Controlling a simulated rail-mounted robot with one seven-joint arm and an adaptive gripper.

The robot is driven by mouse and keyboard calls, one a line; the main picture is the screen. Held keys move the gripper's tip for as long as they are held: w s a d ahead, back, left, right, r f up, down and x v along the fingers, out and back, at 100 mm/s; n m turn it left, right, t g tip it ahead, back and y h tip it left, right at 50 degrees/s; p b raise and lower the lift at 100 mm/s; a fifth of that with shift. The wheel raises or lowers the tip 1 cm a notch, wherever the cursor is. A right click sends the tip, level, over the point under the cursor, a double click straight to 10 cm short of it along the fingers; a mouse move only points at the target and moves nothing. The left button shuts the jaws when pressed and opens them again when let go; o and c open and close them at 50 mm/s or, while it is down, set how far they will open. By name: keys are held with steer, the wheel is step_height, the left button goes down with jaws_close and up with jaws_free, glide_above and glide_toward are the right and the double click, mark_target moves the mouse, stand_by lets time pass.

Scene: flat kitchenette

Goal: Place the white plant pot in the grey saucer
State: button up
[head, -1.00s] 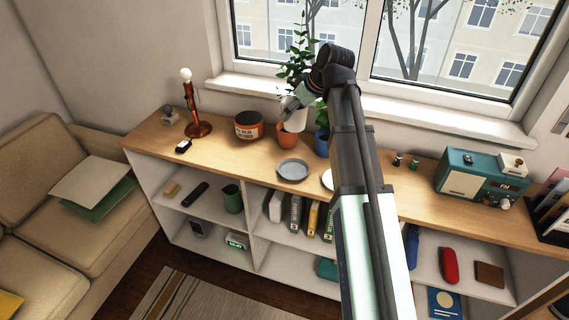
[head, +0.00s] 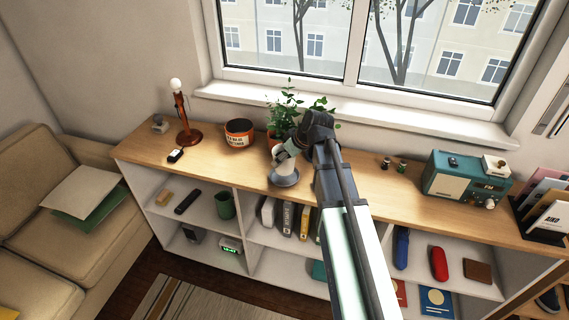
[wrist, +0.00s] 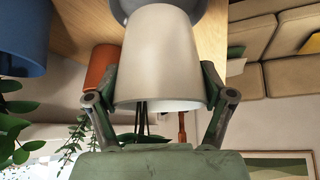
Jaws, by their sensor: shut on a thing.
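The white plant pot (wrist: 160,55) is between the two fingers of my gripper (wrist: 160,105), which is shut on it. In the head view the pot (head: 285,163) is low over the grey saucer (head: 286,180), partly covered by my gripper (head: 282,152). The saucer lies on the wooden shelf top. Its rim (wrist: 119,13) also shows behind the pot's base at the top of the wrist view. The base overlaps the saucer in both views. I cannot tell whether they touch.
An orange pot (wrist: 103,66) with a leafy plant stands behind, and a blue pot (wrist: 22,38) is beside it. An orange-and-black tin (head: 239,133) and a red lamp (head: 187,125) stand to the left. A teal radio (head: 466,178) is far right.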

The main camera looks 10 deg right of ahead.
steer(key=shift+f+p, duration=0.35)
steer(key=shift+f, duration=1.35)
steer(key=shift+f, duration=0.1)
steer(key=o, duration=1.4)
steer(key=shift+c, duration=0.2)
steer(key=b+v, duration=0.2)
steer(key=v, duration=1)
